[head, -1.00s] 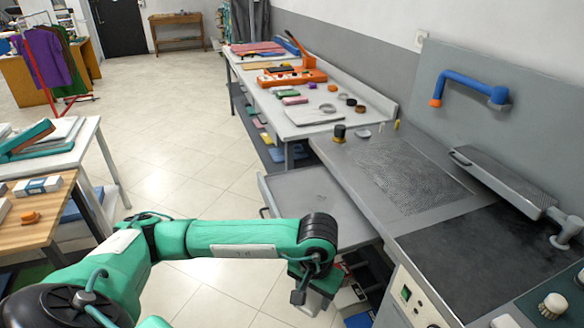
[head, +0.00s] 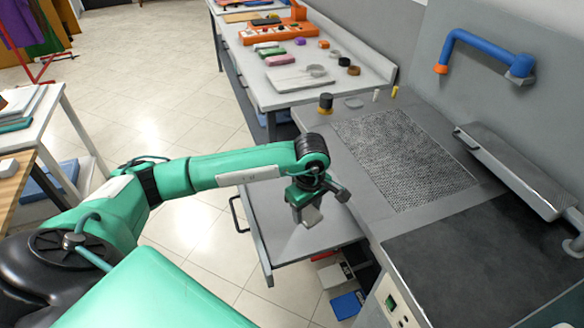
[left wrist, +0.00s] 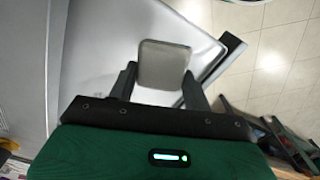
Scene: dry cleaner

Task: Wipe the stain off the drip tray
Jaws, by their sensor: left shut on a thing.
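The drip tray (head: 282,240) is a flat grey tray pulled out from the side of the grey worktop. It also shows in the left wrist view (left wrist: 95,50). My left gripper (head: 306,203) points down over the tray. It is shut on a pale grey-beige square pad (head: 310,216). In the left wrist view the pad (left wrist: 165,65) sits between the two fingers. I cannot tell whether the pad touches the tray. I see no clear stain; my gripper and arm hide part of the tray. My right gripper is not in view.
A perforated panel (head: 405,160) and a dark board (head: 480,270) lie on the worktop, right of the tray. A small dark pot (head: 325,103) stands at its far corner. A blue pipe arm (head: 480,50) is on the wall. Open floor (head: 190,225) lies left of the tray.

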